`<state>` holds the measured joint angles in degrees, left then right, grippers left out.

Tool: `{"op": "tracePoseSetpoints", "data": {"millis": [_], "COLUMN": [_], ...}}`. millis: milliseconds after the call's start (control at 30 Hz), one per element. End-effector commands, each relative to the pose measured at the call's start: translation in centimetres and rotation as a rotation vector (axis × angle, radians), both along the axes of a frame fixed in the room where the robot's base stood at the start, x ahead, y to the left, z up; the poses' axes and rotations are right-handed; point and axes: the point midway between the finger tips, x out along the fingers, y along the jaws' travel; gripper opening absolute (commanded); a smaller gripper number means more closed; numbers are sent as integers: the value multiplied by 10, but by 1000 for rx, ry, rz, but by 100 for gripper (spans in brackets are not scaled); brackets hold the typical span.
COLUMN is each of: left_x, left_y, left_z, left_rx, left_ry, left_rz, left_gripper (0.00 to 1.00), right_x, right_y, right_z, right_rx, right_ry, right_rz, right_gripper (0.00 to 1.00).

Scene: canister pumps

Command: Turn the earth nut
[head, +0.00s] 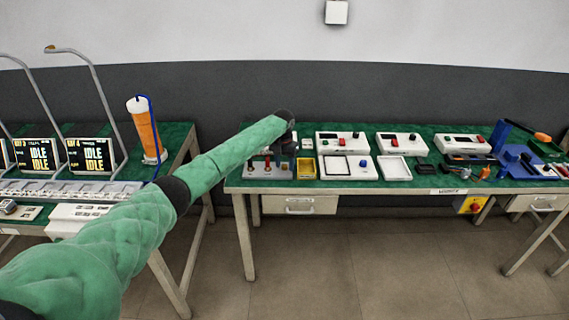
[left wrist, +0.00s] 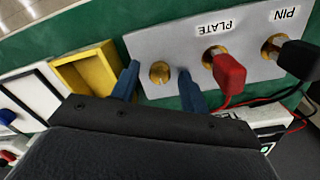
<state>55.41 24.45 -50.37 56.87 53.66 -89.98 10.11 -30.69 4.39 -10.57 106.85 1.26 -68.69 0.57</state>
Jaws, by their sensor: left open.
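The earth nut, a round brass knob (left wrist: 160,73), sits on a grey metal panel (left wrist: 150,44) in the left wrist view. My left gripper (left wrist: 158,76) is open, with one blue finger on each side of the nut. I cannot tell whether the fingers touch it. In the head view my left arm reaches over the table and its dark gripper (head: 285,145) is small, with the nut hidden or too small to make out. My right gripper is not in view.
On the same panel, a red plug (left wrist: 229,70) sits at the PLATE terminal and a black plug (left wrist: 298,60) at the PIN terminal, with cables trailing. A yellow tray (left wrist: 85,74) stands close on the left. White instrument boxes (head: 341,141) line the green table.

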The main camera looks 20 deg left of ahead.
Motion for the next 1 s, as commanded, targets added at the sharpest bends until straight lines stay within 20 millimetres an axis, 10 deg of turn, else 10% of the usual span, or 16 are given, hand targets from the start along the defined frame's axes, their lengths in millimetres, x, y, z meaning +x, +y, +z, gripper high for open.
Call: {"op": "tracePoseSetpoints", "data": {"millis": [267,1000], "left_x": [0,1], "left_y": [0,0], "left_z": [0,1], "left_rx": [0,0], "left_ry": [0,0], "left_rz": [0,-343], "left_gripper": [0,0], "right_x": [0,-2], "right_y": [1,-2], "right_z": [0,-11], "right_rx": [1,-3], "right_ry": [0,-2], "right_rz": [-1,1], "right_gripper": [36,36]}}
